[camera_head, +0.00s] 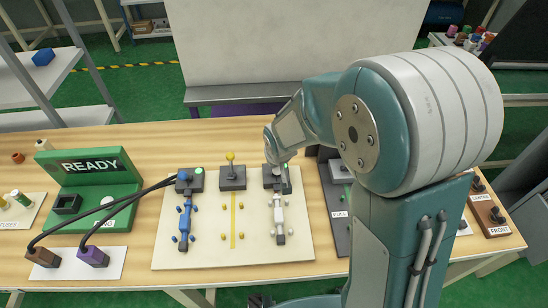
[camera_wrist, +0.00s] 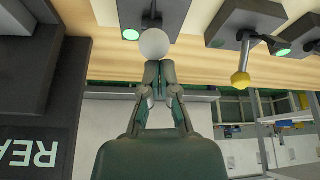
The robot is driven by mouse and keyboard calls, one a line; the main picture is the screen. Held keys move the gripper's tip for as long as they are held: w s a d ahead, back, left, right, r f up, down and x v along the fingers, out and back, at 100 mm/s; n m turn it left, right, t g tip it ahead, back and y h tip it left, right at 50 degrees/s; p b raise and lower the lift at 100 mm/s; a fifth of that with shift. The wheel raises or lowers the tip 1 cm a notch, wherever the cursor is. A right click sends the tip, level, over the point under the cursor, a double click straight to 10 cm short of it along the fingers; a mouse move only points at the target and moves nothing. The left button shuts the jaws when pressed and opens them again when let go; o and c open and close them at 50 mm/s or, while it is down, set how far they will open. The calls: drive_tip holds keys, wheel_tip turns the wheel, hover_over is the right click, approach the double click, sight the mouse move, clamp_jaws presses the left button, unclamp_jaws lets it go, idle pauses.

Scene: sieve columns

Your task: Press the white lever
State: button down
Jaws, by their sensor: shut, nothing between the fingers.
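The white lever's round knob (camera_wrist: 154,44) shows right at my fingertips in the wrist view, above a dark base with a lit green light. I cannot tell whether the fingers touch it. In the head view its dark base (camera_head: 270,184) stands at the right of a pale board, and my arm hides the knob. My gripper (camera_wrist: 159,68) is shut and empty; it also shows over the white lever's base in the head view (camera_head: 278,160).
A yellow-knobbed lever (camera_head: 231,170) stands left of the white one, upright on the board (camera_head: 212,257). It also shows in the wrist view (camera_wrist: 240,78). A blue lever's base (camera_head: 189,181) is further left. A green READY box (camera_head: 92,175) and cables stand at the left.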

drive_tip(key=shift+s+f, duration=0.35)
drive_tip(key=shift+s, duration=0.25)
idle(0.3)
drive_tip(key=w+r, duration=0.3)
drive_tip(key=r, duration=0.1)
drive_tip(key=s+r, duration=0.3)
drive_tip(key=s, duration=0.6)
drive_tip(key=shift+a, duration=0.15)
drive_tip(key=shift+r, duration=0.1)
